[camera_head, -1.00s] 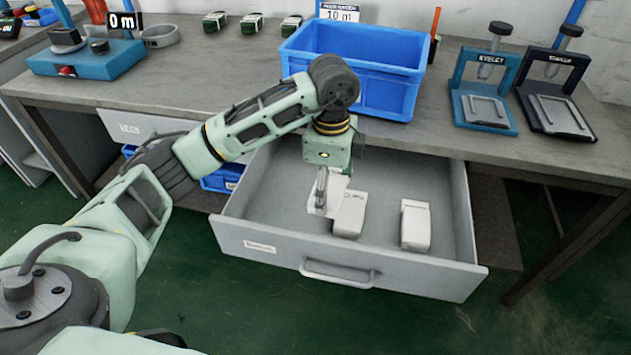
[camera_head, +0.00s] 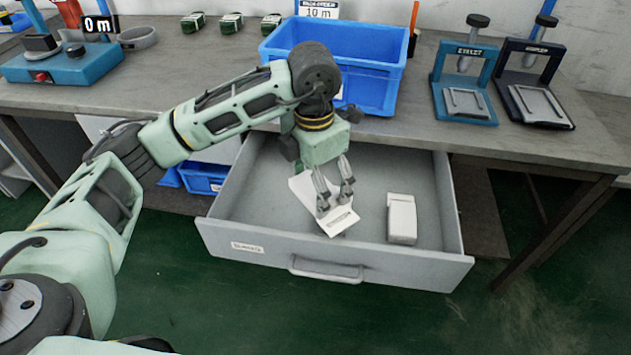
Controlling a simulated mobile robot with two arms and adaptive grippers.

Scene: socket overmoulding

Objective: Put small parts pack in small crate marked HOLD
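A white pack (camera_head: 342,220) with a grey marking lies in the open grey drawer (camera_head: 225,205), partly covered by my gripper. A white flap-like part (camera_head: 302,186) shows to its left; I cannot tell whether it is the same thing. My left gripper (camera_head: 335,202) points down over the white pack with its two fingers apart. I cannot tell whether they touch it. A second white pack (camera_head: 402,218) lies to the right, clear of the gripper. A small blue crate (camera_head: 205,180) sits under the bench, left of the drawer. No HOLD marking is readable. My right gripper is out of view.
A large blue crate (camera_head: 378,88) stands on the bench (camera_head: 200,75) behind my arm. Two presses, one blue (camera_head: 465,100) and one dark (camera_head: 540,100), stand at right. Several green-and-white packs (camera_head: 231,22) are at the back.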

